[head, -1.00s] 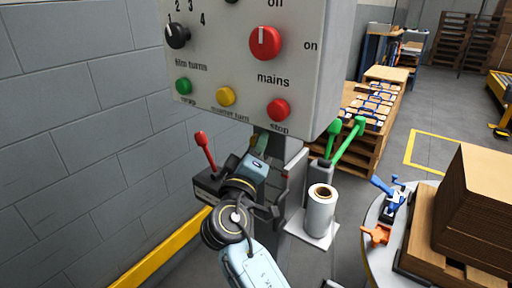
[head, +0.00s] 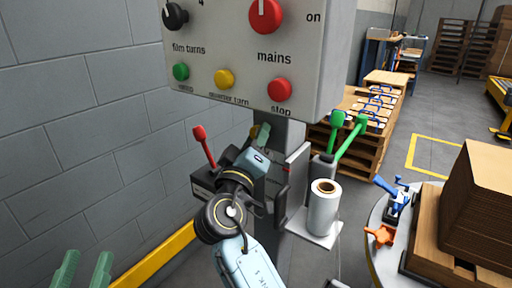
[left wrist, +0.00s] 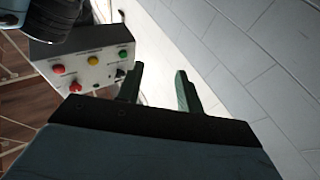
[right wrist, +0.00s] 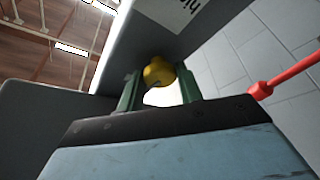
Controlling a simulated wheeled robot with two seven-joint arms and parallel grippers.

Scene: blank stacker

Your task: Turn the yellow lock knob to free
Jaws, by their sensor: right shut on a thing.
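The yellow lock knob (right wrist: 158,72) shows in the right wrist view, a round yellow knob between my right gripper's green fingers. My right gripper (head: 263,134) is shut on it. In the head view that gripper is below the control panel, and the knob is mostly hidden there. My left gripper (head: 83,272) is at the lower left of the head view, away from the knob. Its two fingers are apart and empty, as the left wrist view (left wrist: 158,85) also shows. The knob's turn position cannot be read.
The control panel (head: 190,48) has yellow (head: 224,78), green (head: 181,71) and red (head: 280,90) buttons. A red-tipped lever (head: 204,145) stands left of my right gripper. A film roll (head: 323,207) and green-tipped levers (head: 349,136) are to the right. A block wall (head: 70,120) bounds the left.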

